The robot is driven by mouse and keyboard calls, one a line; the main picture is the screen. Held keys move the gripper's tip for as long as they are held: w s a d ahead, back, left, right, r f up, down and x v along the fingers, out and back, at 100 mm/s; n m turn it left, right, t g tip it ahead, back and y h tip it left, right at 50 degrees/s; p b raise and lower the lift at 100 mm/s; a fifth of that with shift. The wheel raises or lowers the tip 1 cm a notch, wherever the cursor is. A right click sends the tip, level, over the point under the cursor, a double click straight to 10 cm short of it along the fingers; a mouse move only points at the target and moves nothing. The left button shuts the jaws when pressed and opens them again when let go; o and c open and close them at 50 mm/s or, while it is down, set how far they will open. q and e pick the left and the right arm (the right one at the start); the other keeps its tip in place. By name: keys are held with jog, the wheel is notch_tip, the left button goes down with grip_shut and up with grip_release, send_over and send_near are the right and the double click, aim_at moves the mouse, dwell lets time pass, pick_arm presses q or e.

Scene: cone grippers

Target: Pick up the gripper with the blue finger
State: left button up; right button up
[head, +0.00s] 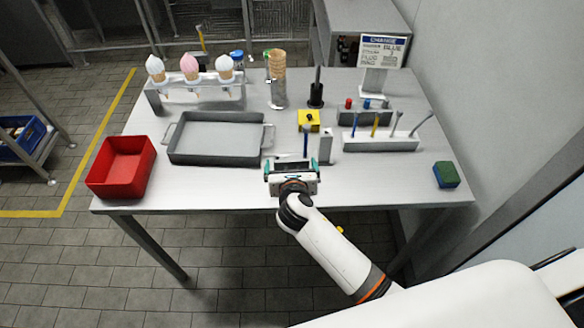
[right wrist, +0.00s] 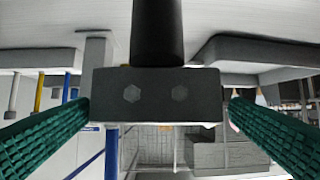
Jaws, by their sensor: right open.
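A blue finger (head: 305,142) stands upright just beyond my right gripper (head: 292,166) in the head view; the gripper's body hides what is below it. In the right wrist view, which is upside down, a dark grey block (right wrist: 155,95) with two hexagonal marks sits on a thick black handle (right wrist: 157,32). The blue finger (right wrist: 111,152) shows at this block. The block lies between the green pads of my open right gripper (right wrist: 158,125), with a gap on each side. My left gripper is not in view.
A grey post (head: 325,146) stands right beside the blue finger. Behind are a yellow block (head: 309,121) and a black upright tool (head: 316,92). A finger rack (head: 380,143) stands right, a grey tray (head: 215,138) left.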

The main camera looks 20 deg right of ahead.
aim_at(291, 158)
jog(key=x, duration=0.5)
jog(key=shift+w+d+f, duration=0.1)
jog(key=shift+d+f, duration=0.05)
jog(key=shift+f, duration=0.1)
jog(key=shift+r, duration=0.1)
jog(key=c, duration=1)
